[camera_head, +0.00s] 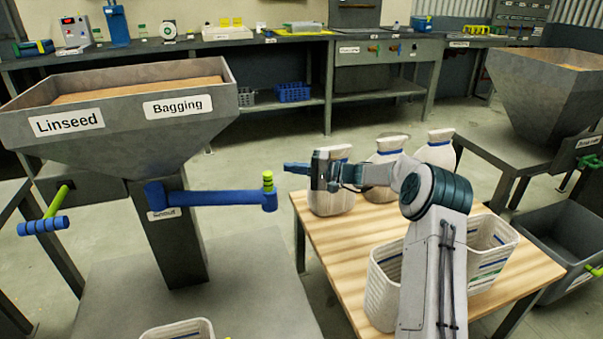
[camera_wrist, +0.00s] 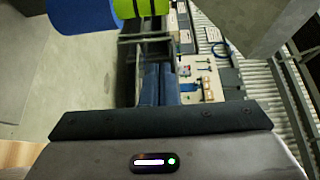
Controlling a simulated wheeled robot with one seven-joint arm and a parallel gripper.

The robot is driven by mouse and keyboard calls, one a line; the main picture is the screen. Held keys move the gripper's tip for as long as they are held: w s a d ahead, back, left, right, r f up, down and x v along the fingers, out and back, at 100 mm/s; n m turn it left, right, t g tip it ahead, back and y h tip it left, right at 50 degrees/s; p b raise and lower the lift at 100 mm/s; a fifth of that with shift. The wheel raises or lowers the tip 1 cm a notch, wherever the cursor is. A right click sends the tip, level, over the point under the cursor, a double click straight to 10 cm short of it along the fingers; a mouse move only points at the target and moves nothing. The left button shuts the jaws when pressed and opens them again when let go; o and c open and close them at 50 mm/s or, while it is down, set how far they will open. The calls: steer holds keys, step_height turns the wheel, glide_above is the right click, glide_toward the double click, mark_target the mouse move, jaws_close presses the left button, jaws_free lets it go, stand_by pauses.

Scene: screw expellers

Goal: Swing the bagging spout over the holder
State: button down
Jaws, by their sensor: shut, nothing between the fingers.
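The blue bagging spout (camera_head: 215,199) reaches out to the right from a grey column under the hopper marked Linseed and Bagging. A yellow-green knob (camera_head: 268,183) stands on its outer end. In the wrist view the spout's blue end (camera_wrist: 82,14) and the yellow-green knob (camera_wrist: 140,8) show at the top left. My gripper (camera_head: 292,168) is shut and empty, just right of the knob and slightly above it, apart from it. Its dark blue fingers (camera_wrist: 160,86) point away in the wrist view. A white container rim (camera_head: 180,330) shows at the bottom edge; whether it is the holder, I cannot tell.
A wooden table (camera_head: 345,255) bears several white sacks and containers, partly behind my arm. The grey hopper (camera_head: 120,110) rises above the spout. A second blue handle with a green lever (camera_head: 57,201) is at the left. Open floor (camera_head: 265,150) lies behind the spout's end.

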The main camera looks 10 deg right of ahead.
steer(key=shift+s+a+b, duration=0.35)
steer(key=shift+a+b, duration=0.1)
steer(key=shift+a, duration=0.4)
steer(key=shift+s+a+b, duration=0.4)
steer(key=shift+a, duration=0.4)
steer(key=shift+s+a+b, duration=0.35)
steer(key=shift+a+b, duration=0.1)
steer(key=shift+a, duration=0.4)
